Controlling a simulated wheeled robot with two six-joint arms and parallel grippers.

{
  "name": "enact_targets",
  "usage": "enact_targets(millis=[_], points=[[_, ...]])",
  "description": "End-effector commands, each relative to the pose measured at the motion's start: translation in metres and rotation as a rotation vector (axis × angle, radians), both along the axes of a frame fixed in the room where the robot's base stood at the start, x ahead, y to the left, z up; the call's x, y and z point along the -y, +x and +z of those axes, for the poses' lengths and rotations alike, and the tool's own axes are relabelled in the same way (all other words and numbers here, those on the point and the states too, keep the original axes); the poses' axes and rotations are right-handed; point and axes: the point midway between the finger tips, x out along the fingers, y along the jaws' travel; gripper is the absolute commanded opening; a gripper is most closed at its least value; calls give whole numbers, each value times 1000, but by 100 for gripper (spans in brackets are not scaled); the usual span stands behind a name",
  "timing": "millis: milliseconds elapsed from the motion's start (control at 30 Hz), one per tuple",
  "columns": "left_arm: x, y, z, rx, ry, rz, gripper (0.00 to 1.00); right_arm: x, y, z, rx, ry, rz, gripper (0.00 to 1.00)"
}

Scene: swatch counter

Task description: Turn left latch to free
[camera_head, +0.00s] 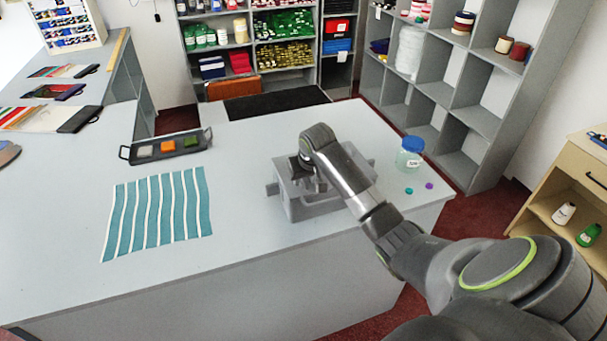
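A grey box-like fixture (310,208) stands on the counter right of the middle. A small grey tab, which looks like the left latch (272,188), sticks out at its left side; I cannot tell which way it is turned. My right arm reaches in from the lower right, and my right gripper (308,180) points down over the left part of the fixture. The wrist hides the fingertips and part of the fixture's top, so contact and finger opening cannot be told. My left gripper is out of view.
A clear jar with a blue lid (410,153) stands right of the fixture, with a green button (409,191) and a purple button (429,185) nearby. A striped teal cloth (158,212) and a dark tray (165,147) with coloured blocks lie left. The counter between is clear.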

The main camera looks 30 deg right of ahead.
Motion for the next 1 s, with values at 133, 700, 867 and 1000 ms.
enact_targets(millis=[133,700,867,1000], points=[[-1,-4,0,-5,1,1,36,0,0,0,0,0,0,33],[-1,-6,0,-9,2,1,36,1,0,0,-1,0,12,0],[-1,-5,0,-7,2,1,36,1,0,0,0,-1,58,0],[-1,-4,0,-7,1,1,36,2,0,0,-1,0,138,0]])
